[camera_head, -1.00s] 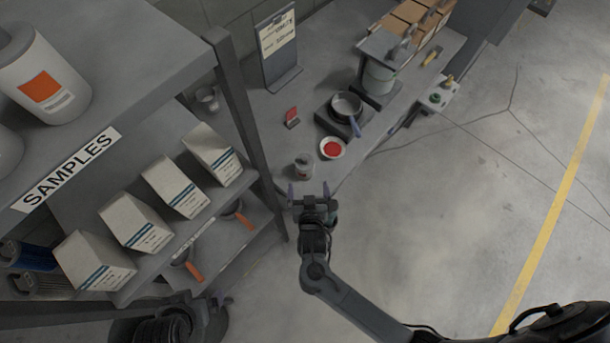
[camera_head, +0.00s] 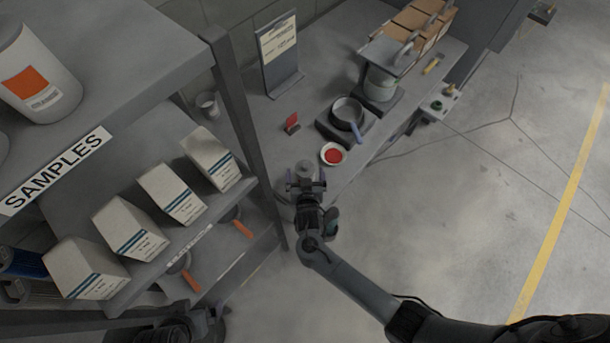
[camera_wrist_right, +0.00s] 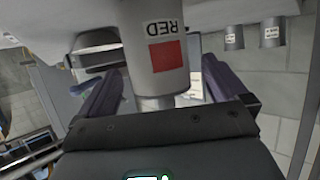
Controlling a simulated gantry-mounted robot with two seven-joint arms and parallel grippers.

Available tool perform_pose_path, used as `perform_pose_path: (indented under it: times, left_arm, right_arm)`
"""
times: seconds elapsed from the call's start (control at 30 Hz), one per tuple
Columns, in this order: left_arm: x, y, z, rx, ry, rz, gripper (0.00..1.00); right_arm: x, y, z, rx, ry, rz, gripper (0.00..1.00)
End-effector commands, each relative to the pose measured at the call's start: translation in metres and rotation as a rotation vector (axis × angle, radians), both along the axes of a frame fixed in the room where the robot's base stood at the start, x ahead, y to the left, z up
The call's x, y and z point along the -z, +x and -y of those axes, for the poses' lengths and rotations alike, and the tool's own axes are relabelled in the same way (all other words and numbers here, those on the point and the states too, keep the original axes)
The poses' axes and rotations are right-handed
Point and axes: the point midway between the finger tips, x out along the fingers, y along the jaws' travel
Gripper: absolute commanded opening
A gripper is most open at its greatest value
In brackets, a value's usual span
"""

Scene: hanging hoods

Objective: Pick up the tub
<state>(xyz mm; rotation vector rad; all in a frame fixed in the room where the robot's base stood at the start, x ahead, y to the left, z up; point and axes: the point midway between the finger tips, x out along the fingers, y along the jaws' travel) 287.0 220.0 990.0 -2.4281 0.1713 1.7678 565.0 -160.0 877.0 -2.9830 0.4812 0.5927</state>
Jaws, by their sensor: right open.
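The tub (camera_head: 305,168) is a small light grey can standing near the front edge of the grey bench, partly hidden by my right gripper. My right gripper (camera_head: 306,185) is open, at the near side of the tub. In the wrist view its two dark fingers (camera_wrist_right: 162,70) lie to the left and right of the tub, with gaps visible.
A white dish of red (camera_head: 333,154) and a dark pan (camera_head: 347,114) stand just beyond the tub. A small red card (camera_head: 292,122) and a sign stand (camera_head: 280,60) are behind. The shelf post (camera_head: 238,120) rises close on the left. The floor at right is clear.

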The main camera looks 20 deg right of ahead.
Motion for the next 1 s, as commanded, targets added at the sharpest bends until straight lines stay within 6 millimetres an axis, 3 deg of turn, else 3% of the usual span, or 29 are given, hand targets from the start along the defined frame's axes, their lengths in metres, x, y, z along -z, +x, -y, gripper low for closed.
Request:
perform_pose_path:
  times: [0.2,0.47,0.77,1.0]
  left_arm:
    - [0.003,0.000,0.001,-0.002,-0.003,0.001,1.00]
    - [0.003,0.000,0.003,-0.009,-0.012,0.000,1.00]
    - [0.003,0.001,0.003,-0.008,-0.013,0.000,1.00]
    - [0.003,0.000,0.002,-0.004,-0.007,0.000,1.00]
  right_arm:
    - [0.008,0.018,0.006,0.001,-0.001,0.000,1.00]
    - [0.009,0.019,0.007,0.000,0.000,-0.001,1.00]
    - [0.009,0.019,0.006,0.000,0.000,-0.001,0.55]
    - [0.008,0.019,0.006,0.000,0.001,0.001,0.55]
